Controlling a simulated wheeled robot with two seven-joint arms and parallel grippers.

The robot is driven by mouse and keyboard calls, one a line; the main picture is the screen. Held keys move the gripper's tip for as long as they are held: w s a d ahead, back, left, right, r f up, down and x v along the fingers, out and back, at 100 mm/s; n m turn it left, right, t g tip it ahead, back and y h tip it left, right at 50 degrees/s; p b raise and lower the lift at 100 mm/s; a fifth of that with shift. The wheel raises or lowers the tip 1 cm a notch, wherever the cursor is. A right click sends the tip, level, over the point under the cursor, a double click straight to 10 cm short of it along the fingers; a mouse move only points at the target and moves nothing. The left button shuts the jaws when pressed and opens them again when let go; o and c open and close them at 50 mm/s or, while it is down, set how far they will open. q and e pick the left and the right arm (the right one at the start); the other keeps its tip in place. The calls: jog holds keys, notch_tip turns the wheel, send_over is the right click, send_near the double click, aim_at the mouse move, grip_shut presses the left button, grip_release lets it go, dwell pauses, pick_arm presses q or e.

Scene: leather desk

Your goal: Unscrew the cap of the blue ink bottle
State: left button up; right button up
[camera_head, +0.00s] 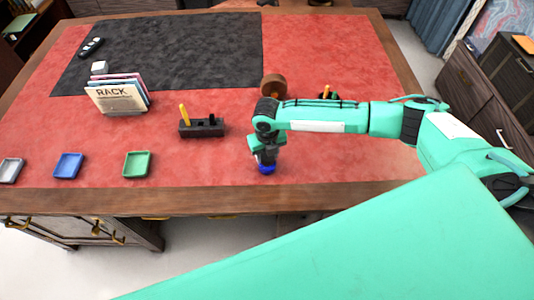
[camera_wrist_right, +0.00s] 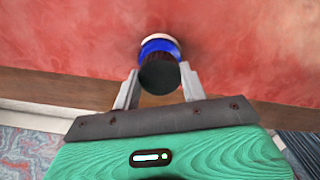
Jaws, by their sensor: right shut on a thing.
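The blue ink bottle (camera_head: 267,169) stands on the red leather desk near its front edge, below my right gripper (camera_head: 266,157). In the right wrist view the blue bottle body (camera_wrist_right: 160,46) shows with a pale rim behind it. Its dark round cap (camera_wrist_right: 160,76) faces the camera. My right gripper (camera_wrist_right: 160,92) has one finger on each side of the cap and is shut on it. In the head view the gripper hides the cap and most of the bottle's upper part. My left gripper is in neither view.
Green (camera_head: 137,164), blue (camera_head: 69,166) and grey (camera_head: 10,170) trays lie at the left front. A dark pen holder (camera_head: 201,128) stands left of the bottle, and the rack (camera_head: 117,97) stands farther back. A brown round object (camera_head: 273,86) stands behind my right arm.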

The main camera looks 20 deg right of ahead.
jog(key=shift+n, duration=0.9)
jog(key=shift+n, duration=0.3)
jog(key=n, duration=0.2)
jog(key=shift+n, duration=0.7)
jog(key=n, duration=0.4)
